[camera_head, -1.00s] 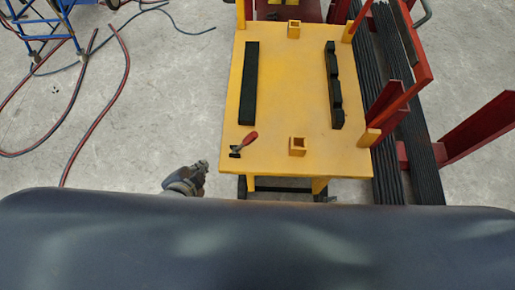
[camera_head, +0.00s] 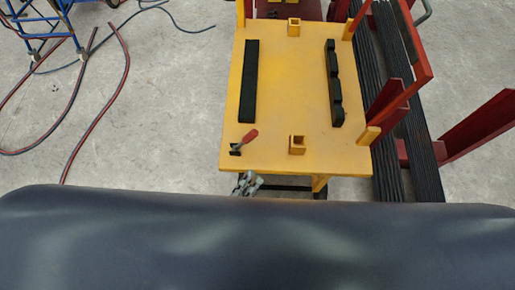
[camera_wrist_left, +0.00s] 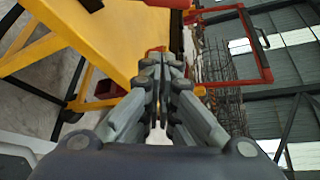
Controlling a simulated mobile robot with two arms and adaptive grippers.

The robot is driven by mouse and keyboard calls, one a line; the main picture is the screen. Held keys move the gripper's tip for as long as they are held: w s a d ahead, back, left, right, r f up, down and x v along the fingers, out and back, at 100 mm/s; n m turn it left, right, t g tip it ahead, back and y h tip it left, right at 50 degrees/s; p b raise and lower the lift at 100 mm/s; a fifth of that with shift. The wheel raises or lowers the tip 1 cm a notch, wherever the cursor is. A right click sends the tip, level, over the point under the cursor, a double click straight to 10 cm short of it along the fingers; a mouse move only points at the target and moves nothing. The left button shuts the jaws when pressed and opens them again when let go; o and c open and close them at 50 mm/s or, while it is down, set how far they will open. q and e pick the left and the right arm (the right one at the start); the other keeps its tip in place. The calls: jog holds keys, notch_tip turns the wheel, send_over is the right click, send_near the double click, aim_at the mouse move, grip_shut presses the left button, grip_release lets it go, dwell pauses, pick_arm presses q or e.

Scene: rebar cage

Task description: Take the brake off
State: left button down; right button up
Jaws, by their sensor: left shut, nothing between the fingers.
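The brake appears to be the small clamp-like lever with a red handle (camera_head: 249,136) and a dark base, at the near left corner of the yellow table (camera_head: 290,90). Its handle slants up to the right. My left gripper (camera_head: 247,180) is just off the table's near edge, below the lever in the head view and apart from it. In the left wrist view the gripper's fingers (camera_wrist_left: 160,72) are shut together and empty. A red part at the top edge of that view is cut off, and I cannot tell what it is. My right gripper is not in view.
The table carries two black bars (camera_head: 249,85) and small yellow square sockets (camera_head: 297,145). Red frame posts (camera_head: 410,95) and dark rails stand to the right. Hoses (camera_head: 123,80) and a blue frame (camera_head: 38,25) lie left.

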aim_at(245, 141)
pick_arm(q)
jog(key=shift+s+d, duration=0.15)
jog(key=x, duration=1)
jog(key=shift+w+d, duration=0.15)
jog(key=shift+w, duration=0.1)
jog(key=a+p, duration=0.1)
jog(key=a+r, duration=0.1)
jog(key=shift+a+r+p, duration=0.25)
jog(key=shift+a+p, duration=0.05)
jog(key=shift+p, duration=0.05)
jog(key=shift+w+a+r, duration=0.15)
jog(key=shift+a+r, duration=0.05)
jog(key=shift+a, duration=0.35)
